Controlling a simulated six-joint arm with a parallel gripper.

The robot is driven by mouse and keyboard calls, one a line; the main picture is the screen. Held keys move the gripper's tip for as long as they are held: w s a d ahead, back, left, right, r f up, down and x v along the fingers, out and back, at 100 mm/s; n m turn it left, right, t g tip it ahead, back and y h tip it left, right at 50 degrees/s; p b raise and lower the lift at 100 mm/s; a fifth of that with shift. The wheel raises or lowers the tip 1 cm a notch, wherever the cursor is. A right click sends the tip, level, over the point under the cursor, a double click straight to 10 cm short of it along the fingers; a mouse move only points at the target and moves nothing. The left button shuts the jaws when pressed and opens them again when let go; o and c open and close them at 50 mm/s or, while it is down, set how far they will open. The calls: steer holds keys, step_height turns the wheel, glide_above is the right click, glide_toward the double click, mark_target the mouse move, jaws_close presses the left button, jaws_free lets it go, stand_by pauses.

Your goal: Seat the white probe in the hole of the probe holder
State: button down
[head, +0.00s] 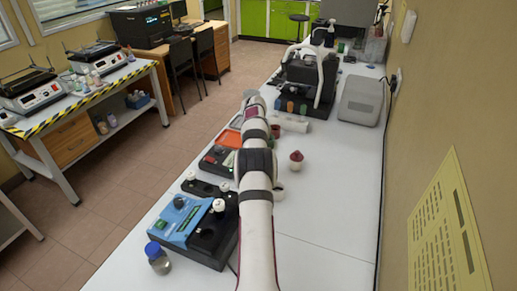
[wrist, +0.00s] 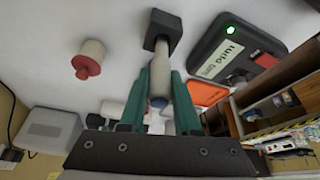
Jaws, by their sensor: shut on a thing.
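In the wrist view, my gripper (wrist: 163,80), with its green fingers, is shut on the white probe (wrist: 159,70), a pale cylinder with a blue-grey end towards the camera. The far end of the probe points at a dark square block (wrist: 155,19), which looks like the probe holder. A grey section shows between the pale part and the block. I cannot tell whether the probe touches the block or sits in its hole. In the head view my arm hides the gripper, the probe and the block.
A red-and-white piece (head: 296,160) stands on the white bench (head: 335,175), right of my arm. A dark device with a green light (wrist: 235,55) and an orange tray (wrist: 207,92) are close by. A blue-and-black device (head: 180,220) stands nearer.

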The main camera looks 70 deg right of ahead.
steer(key=shift+f, duration=0.2)
steer(key=shift+f, duration=0.85)
steer(key=c, duration=0.5)
jaws_free()
steer(key=shift+c, duration=0.2)
steer(key=shift+o, duration=0.3)
steer(key=shift+o, duration=1.3)
